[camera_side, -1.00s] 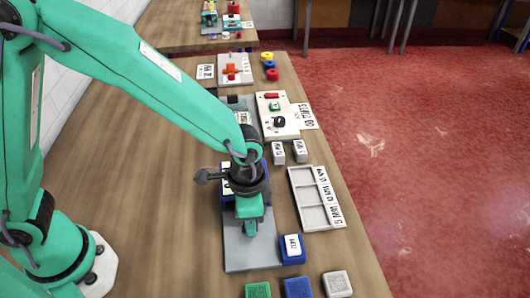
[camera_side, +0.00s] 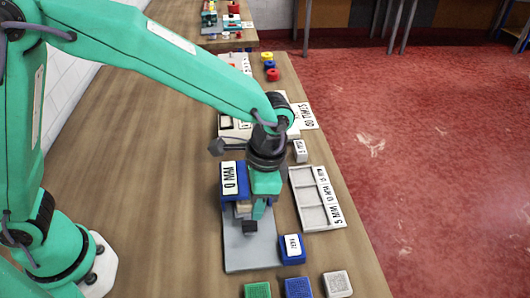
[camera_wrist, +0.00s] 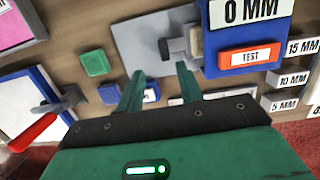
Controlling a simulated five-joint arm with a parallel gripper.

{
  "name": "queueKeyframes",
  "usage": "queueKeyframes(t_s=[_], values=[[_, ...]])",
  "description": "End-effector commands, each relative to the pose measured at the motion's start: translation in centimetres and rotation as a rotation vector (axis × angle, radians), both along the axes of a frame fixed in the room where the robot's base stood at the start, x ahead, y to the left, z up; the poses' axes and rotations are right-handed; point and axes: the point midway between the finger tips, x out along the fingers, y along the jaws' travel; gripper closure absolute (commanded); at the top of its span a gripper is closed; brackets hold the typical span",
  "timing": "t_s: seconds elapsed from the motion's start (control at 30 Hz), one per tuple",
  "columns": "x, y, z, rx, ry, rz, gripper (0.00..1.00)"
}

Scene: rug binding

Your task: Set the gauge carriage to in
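The gauge is a blue housing (camera_side: 228,192) labelled "0 MM" on a grey plate (camera_side: 248,258). In the wrist view, the housing (camera_wrist: 245,35) has an orange "TEST" panel (camera_wrist: 250,55) on its face. A small grey block with a dark tip (camera_wrist: 164,49) sticks out from its left side over the plate; it looks like the carriage, but I cannot be sure. In the side view the dark tip (camera_side: 250,227) shows below my gripper (camera_side: 257,212). In the wrist view my gripper (camera_wrist: 158,82) is open, with nothing between its fingers.
A tray marked with MM sizes (camera_side: 306,190) lies right of the plate. A labelled blue block (camera_side: 292,249) sits at the plate's right edge. Green (camera_side: 257,290), blue (camera_side: 297,288) and grey (camera_side: 337,284) blocks stand in front. A red-handled tool (camera_wrist: 35,132) shows at the wrist view's left.

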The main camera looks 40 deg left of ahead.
Motion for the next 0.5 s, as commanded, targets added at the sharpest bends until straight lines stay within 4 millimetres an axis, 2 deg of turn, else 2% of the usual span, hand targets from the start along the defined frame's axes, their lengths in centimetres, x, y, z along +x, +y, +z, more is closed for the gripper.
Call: queueKeyframes(t_s=[0.5], values=[[1.4,-1.1,-0.6,0.119,0.161,0.006,0.64]])
